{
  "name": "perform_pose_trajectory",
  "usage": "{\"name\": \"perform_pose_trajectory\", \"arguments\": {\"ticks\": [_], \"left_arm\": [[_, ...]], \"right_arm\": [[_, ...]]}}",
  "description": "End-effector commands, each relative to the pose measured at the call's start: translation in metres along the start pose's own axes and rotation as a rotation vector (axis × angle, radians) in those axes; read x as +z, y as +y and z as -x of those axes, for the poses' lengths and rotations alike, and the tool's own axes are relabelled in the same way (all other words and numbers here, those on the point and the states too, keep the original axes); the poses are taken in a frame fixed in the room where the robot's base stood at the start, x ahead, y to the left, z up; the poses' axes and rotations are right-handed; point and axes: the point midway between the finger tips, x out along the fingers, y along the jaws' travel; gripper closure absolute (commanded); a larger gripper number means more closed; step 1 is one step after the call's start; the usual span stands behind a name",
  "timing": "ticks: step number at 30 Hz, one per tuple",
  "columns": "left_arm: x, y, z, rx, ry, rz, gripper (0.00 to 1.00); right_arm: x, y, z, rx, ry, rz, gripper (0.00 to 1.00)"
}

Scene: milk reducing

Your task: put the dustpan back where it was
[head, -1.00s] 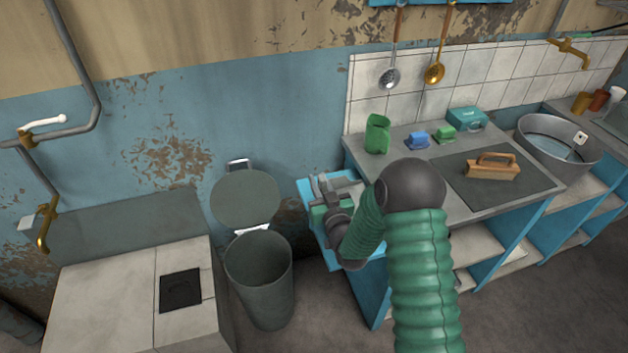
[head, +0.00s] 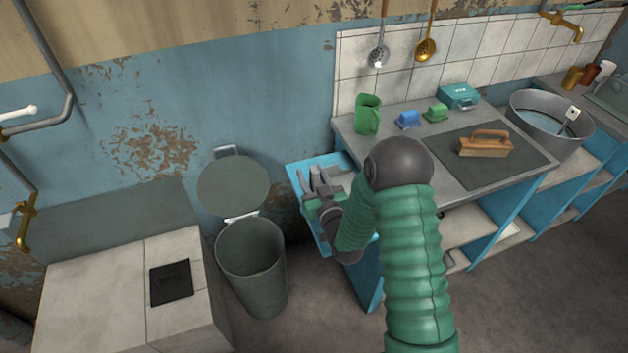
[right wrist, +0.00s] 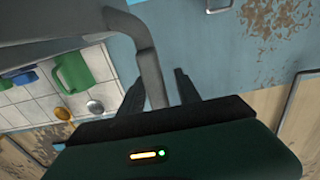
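A grey object with a bent bar handle (right wrist: 150,62), apparently the dustpan, fills the upper left of the right wrist view. Its handle passes between the two dark fingers of my right gripper (right wrist: 160,95). The fingers stand apart, with a visible gap between the handle and the right finger. In the head view my right gripper (head: 311,178) is over a blue panel (head: 325,163) at the left end of the counter. The dustpan is hard to make out there, small and partly behind the gripper. My left gripper is not in view.
A grey bin (head: 253,262) with a raised lid (head: 232,186) stands left of the gripper. A tiled block (head: 95,285) stands at the left.

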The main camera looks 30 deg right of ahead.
Motion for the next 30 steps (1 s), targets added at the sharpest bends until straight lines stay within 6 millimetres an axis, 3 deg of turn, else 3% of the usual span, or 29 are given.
{"name": "perform_pose_trajectory", "arguments": {"ticks": [5, 11, 13, 15, 19, 23, 27, 30], "left_arm": [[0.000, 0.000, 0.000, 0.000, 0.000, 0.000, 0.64], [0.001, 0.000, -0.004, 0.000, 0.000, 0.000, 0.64], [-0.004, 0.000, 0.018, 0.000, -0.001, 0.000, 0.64], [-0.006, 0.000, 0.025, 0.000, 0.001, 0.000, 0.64], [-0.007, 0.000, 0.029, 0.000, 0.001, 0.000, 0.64], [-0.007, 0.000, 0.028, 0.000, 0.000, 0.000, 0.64], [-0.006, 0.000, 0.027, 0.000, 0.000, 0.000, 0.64], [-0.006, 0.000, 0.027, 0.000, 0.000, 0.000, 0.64]], "right_arm": [[0.001, 0.001, 0.032, 0.001, -0.005, 0.000, 0.60], [0.002, 0.000, 0.087, 0.001, -0.005, 0.000, 0.60], [-0.007, 0.000, 0.099, 0.000, -0.009, -0.002, 0.60], [-0.005, 0.000, 0.107, 0.000, -0.007, -0.001, 0.60], [-0.002, -0.001, 0.115, -0.003, -0.008, 0.001, 0.60], [0.007, -0.017, 0.105, -0.048, -0.109, 0.023, 0.60], [0.027, -0.049, 0.099, -0.122, -0.391, 0.077, 0.60], [0.036, -0.069, 0.117, -0.157, -0.625, 0.110, 0.60]]}}
